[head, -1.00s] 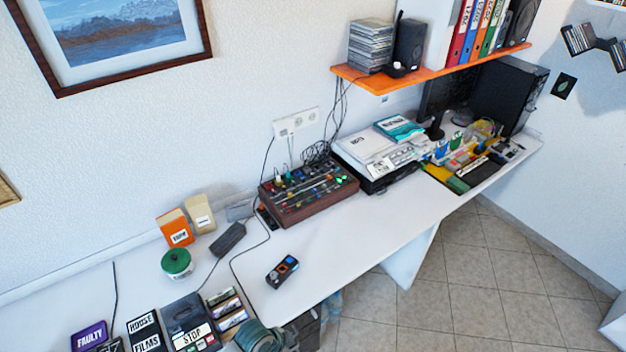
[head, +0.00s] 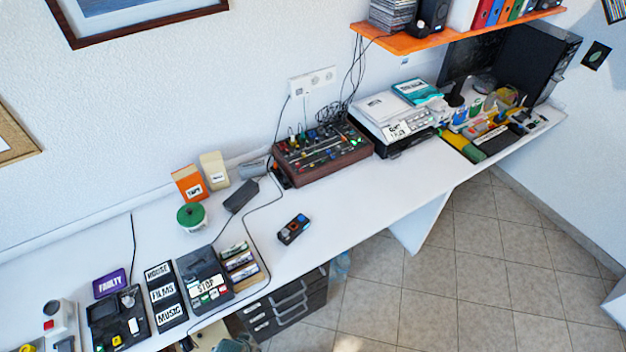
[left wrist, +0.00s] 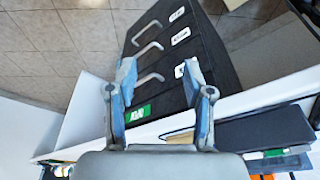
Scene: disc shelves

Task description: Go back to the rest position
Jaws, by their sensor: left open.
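My left gripper (left wrist: 158,92) shows in the left wrist view with its two blue-tipped fingers spread apart and nothing between them. It points down past the desk edge, with a dark drawer unit (left wrist: 175,45) behind it. In the head view only a blurred grey-green part of my arm shows at the bottom edge, below the desk. My right gripper is not in either view.
A long white desk (head: 350,215) runs along the wall. It holds a mixer (head: 320,155), a small black and orange device (head: 293,229), a green-lidded pot (head: 191,216) and labelled boxes (head: 162,293). A drawer unit (head: 290,305) stands below. Tiled floor (head: 470,270) is open at right.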

